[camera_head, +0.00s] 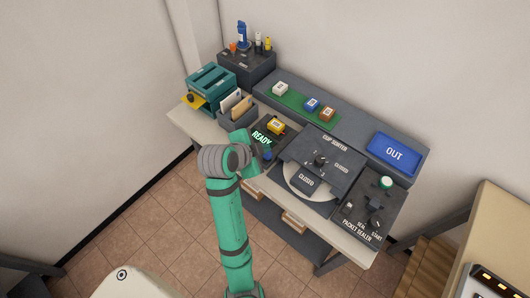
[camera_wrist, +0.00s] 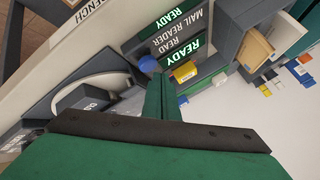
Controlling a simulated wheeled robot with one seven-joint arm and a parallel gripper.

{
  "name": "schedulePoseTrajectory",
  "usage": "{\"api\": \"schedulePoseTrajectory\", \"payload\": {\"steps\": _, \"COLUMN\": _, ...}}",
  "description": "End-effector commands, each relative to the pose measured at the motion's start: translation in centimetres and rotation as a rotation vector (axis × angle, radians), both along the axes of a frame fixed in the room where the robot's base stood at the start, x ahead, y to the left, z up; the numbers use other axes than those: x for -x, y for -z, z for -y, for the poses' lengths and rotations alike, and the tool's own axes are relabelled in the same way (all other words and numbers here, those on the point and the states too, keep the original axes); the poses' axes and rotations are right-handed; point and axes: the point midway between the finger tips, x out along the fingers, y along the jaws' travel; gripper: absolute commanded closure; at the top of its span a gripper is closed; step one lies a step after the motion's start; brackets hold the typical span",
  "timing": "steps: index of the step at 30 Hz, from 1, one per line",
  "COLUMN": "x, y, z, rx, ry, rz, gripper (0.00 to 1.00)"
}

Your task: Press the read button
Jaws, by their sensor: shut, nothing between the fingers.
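The mail reader (camera_head: 263,137) is a dark panel on the bench with a green lit READY sign and a yellow block (camera_head: 275,126) on it. In the wrist view the mail reader (camera_wrist: 182,36) shows the word READ and lit READY signs. A round blue button (camera_wrist: 148,63) sits at its edge, close to my fingertips; it also shows in the head view (camera_head: 267,155). My gripper (camera_wrist: 160,88) is shut and empty, its fingers pointing at the reader. Whether it touches the button cannot be told. My arm hides part of the reader in the head view.
A cup sorter (camera_head: 340,160) and a packet sealer (camera_head: 360,222) stand to the right. An envelope holder (camera_head: 237,112) and a teal machine (camera_head: 210,86) stand to the left. A blue OUT tray (camera_head: 393,154) and small blocks on a green mat (camera_head: 295,103) lie behind.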

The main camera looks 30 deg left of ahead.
Motion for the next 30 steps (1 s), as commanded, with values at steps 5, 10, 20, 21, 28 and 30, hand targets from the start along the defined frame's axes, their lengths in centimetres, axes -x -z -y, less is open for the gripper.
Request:
{"api": "schedulePoseTrajectory", "payload": {"steps": 5, "x": -0.16, "y": 0.02, "z": 0.35, "rx": -0.001, "ry": 0.007, "rz": 0.000, "gripper": 1.00}}
{"api": "schedulePoseTrajectory", "payload": {"steps": 10, "x": -0.01, "y": 0.01, "z": 0.03, "rx": 0.000, "ry": 0.000, "rz": 0.000, "gripper": 1.00}}
{"api": "schedulePoseTrajectory", "payload": {"steps": 20, "x": 0.16, "y": 0.00, "z": -0.31, "rx": 0.000, "ry": -0.006, "rz": 0.000, "gripper": 1.00}}
{"api": "schedulePoseTrajectory", "payload": {"steps": 21, "x": 0.16, "y": 0.00, "z": -0.31, "rx": 0.000, "ry": -0.006, "rz": 0.000, "gripper": 1.00}}
{"api": "schedulePoseTrajectory", "payload": {"steps": 28, "x": 0.13, "y": 0.00, "z": -0.25, "rx": 0.000, "ry": -0.005, "rz": 0.001, "gripper": 1.00}}
{"api": "schedulePoseTrajectory", "payload": {"steps": 30, "x": 0.09, "y": -0.01, "z": -0.19, "rx": 0.000, "ry": -0.004, "rz": 0.000, "gripper": 1.00}}
